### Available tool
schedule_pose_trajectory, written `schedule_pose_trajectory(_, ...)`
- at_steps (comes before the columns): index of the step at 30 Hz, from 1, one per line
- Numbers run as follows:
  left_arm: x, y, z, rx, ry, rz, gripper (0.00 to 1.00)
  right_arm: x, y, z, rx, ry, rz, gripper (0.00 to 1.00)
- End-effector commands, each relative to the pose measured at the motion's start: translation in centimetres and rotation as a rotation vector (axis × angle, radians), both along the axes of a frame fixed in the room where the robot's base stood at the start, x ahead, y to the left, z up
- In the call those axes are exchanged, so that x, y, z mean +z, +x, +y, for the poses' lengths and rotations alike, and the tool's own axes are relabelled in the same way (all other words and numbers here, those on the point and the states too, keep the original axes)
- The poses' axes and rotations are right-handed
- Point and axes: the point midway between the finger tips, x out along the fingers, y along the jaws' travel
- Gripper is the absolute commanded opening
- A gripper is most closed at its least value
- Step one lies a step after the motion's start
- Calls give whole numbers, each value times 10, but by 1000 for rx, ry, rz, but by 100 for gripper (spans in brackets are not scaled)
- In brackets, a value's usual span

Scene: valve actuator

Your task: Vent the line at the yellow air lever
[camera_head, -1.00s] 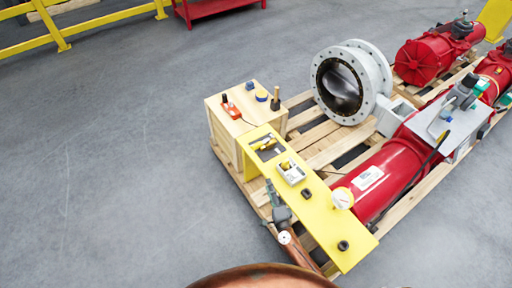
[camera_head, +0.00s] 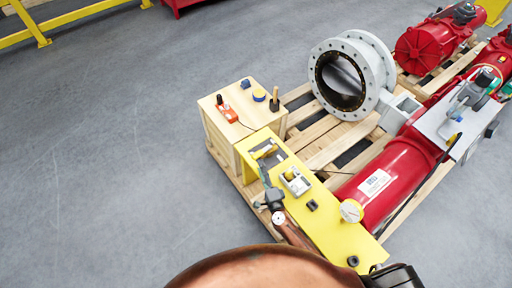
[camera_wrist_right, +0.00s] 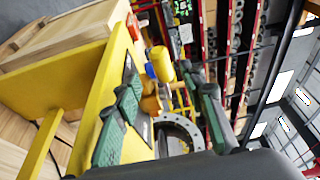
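The yellow panel (camera_head: 335,232) stands along the pallet's near side. The yellow air lever (camera_head: 263,152) sits at a dark slot at the panel's far end. In the right wrist view, a yellow rounded piece (camera_wrist_right: 161,64) that looks like its handle shows between the finger lines. My right gripper (camera_head: 264,172) is just short of the lever, over the panel's left edge. In the wrist view its green-padded fingers (camera_wrist_right: 163,80) are apart, with nothing clearly held. Whether a finger touches the lever I cannot tell. My left gripper is not in view.
A small grey-white box (camera_head: 295,182), black knobs and a gauge (camera_head: 351,211) are on or beside the panel. A wooden crate (camera_head: 222,132) with small tools stands beyond it. The red actuator (camera_head: 400,170) lies to the right. Open floor lies left.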

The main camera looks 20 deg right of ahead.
Motion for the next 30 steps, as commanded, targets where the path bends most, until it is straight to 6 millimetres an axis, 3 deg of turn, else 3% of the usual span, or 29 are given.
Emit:
schedule_pose_trajectory(4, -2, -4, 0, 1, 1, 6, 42, 0, 11, -3, -6, 0, -1, 38)
schedule_pose_trajectory(13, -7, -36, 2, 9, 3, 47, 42, -1, 56, -9, -17, 0, -1, 38)
schedule_pose_trajectory(19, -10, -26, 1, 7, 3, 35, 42, -1, 72, -8, -17, 0, 1, 38)
schedule_pose_trajectory(25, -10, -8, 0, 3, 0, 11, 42, 0, 75, -7, -15, 0, 0, 38)
schedule_pose_trajectory(30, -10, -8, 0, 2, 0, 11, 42, 0, 75, -6, -14, 0, 0, 33)
